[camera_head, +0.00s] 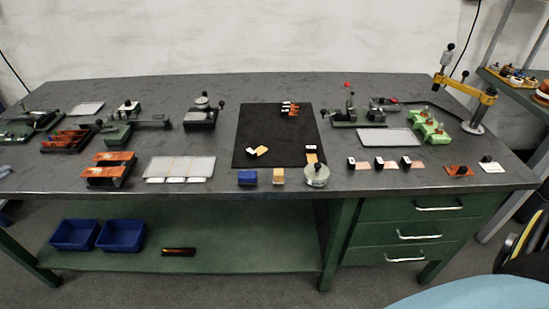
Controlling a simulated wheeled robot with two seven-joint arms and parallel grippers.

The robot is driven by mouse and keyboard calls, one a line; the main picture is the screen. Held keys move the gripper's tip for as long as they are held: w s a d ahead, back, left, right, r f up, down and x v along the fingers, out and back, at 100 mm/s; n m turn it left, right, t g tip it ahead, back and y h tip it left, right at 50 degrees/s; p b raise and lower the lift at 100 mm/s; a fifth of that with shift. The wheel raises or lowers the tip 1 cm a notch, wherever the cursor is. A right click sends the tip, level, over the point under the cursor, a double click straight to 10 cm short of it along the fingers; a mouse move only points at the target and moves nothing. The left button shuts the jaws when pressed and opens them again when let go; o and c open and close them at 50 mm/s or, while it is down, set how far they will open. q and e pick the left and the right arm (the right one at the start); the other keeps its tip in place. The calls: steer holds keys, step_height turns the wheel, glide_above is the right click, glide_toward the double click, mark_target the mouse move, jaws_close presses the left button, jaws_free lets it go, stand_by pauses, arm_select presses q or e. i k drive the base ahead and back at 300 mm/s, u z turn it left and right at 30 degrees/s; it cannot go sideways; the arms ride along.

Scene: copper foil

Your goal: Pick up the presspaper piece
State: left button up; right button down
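I cannot tell for sure which item is the presspaper piece. A tan piece with a white and black block (257,151) lies on the black mat (275,130) at its lower left. Several small orange, white and black pieces (290,108) lie near the mat's top right. Neither of my grippers is in view.
The grey workbench (225,93) holds clamps and fixtures along the back. Blue bins (121,235) sit on the lower shelf. The mat's middle is clear.

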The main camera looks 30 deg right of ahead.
mark_target(253, 154)
steer(key=z, duration=0.85)
steer(key=i, duration=0.3)
steer(key=z, duration=0.05)
